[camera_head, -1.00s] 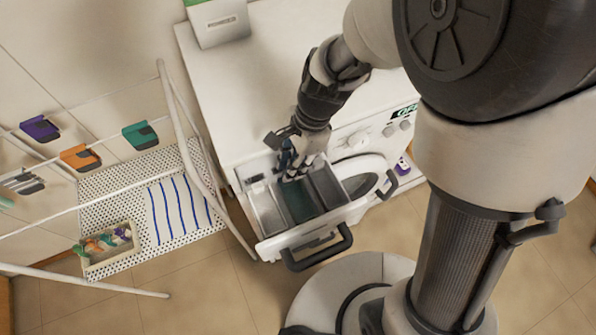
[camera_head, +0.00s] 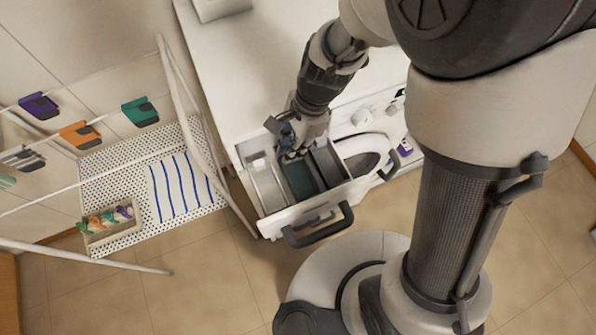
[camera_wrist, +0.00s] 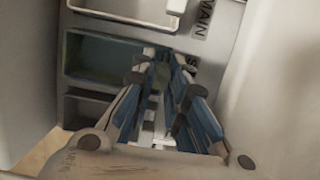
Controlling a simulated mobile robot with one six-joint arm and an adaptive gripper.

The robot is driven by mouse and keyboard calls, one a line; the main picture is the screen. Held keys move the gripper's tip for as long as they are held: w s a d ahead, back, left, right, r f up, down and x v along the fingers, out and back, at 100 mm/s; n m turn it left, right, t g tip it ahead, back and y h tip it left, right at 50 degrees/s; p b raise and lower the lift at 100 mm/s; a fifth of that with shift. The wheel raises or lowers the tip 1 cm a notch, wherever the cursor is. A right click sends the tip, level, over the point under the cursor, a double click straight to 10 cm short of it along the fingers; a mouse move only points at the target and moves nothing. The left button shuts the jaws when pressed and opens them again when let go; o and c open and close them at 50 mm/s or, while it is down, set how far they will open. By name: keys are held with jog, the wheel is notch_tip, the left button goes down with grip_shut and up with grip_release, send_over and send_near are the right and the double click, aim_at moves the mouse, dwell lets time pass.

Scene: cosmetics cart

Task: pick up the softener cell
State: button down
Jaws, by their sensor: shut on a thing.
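The softener cell (camera_head: 299,181) is the teal middle compartment of the pulled-out washer drawer (camera_head: 268,228). In the wrist view the teal cell (camera_wrist: 105,58) lies between a pale compartment marked MAIN and a darker one. It appears seated in the drawer. My gripper (camera_head: 287,154) is at the cell's washer-side end, pointing down. In the wrist view its blue-grey fingers (camera_wrist: 163,62) come together at the cell's end, by a partly covered label starting with S. They are shut on the cell; the exact contact is partly hidden.
The drawer handle (camera_head: 318,230) sticks out in front. The round washer door (camera_head: 362,160) is right of the drawer. A white drying rack (camera_head: 186,118) with coloured clips stands at left, over a dotted board (camera_head: 115,178) and a small box of pegs (camera_head: 108,238). The washer top is largely clear.

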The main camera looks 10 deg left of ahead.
jog(key=shift+r, duration=0.1)
notch_tip(320, 180, up, 20)
jog(key=p, duration=0.3)
dwell(0.3)
